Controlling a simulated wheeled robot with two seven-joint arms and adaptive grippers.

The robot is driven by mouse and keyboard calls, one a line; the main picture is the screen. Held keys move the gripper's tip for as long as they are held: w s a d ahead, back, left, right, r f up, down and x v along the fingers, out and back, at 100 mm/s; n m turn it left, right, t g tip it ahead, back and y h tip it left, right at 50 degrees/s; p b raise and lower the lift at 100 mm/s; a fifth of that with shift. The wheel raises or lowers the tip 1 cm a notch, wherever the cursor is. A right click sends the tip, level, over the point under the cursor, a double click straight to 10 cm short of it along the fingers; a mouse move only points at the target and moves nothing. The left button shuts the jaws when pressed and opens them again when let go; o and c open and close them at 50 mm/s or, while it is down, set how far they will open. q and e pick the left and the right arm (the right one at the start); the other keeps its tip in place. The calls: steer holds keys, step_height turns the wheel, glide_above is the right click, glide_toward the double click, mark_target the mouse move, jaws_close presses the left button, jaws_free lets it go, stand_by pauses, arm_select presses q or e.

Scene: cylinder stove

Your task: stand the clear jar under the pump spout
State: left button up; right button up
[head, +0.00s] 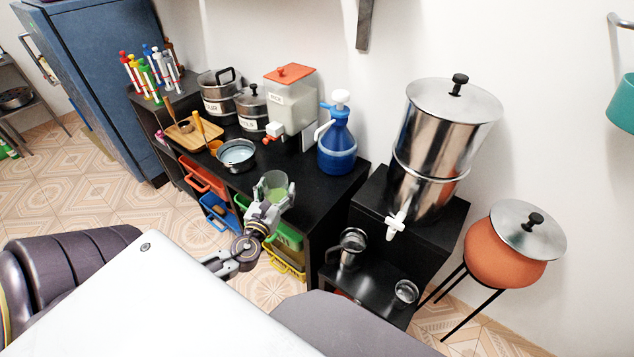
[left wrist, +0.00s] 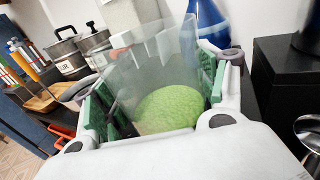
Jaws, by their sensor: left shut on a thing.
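The clear jar (head: 274,185) is a see-through cylinder with green in its lower part. My left gripper (head: 268,200) is shut around it, over the front edge of the black counter. The left wrist view shows the jar (left wrist: 158,75) between the two green finger pads, tilted in that picture. The blue pump bottle (head: 338,150) stands on the counter behind and to the right of the jar. Its white pump spout (head: 323,131) points left and is apart from the jar. My right gripper is not in view.
A white dispenser (head: 290,103) with a red lid and tap stands left of the pump bottle. A steel bowl (head: 236,155) and pots (head: 217,95) are farther left. A steel urn (head: 437,145) stands to the right. Bare counter (head: 305,180) lies before the pump bottle.

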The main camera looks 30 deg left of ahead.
mark_target(285, 182)
arm_select(q)
steer(key=shift+w, duration=0.15)
steer(key=shift+w, duration=0.45)
steer(key=shift+w+d, duration=0.1)
steer(key=shift+w, duration=1.25)
steer(key=w+d+f, duration=0.1)
steer(key=w+f, duration=0.2)
steer(key=w, duration=1.2)
steer(key=shift+w+d+b, duration=0.15)
steer(key=shift+w+b, duration=0.2)
steer(key=shift+b, duration=0.05)
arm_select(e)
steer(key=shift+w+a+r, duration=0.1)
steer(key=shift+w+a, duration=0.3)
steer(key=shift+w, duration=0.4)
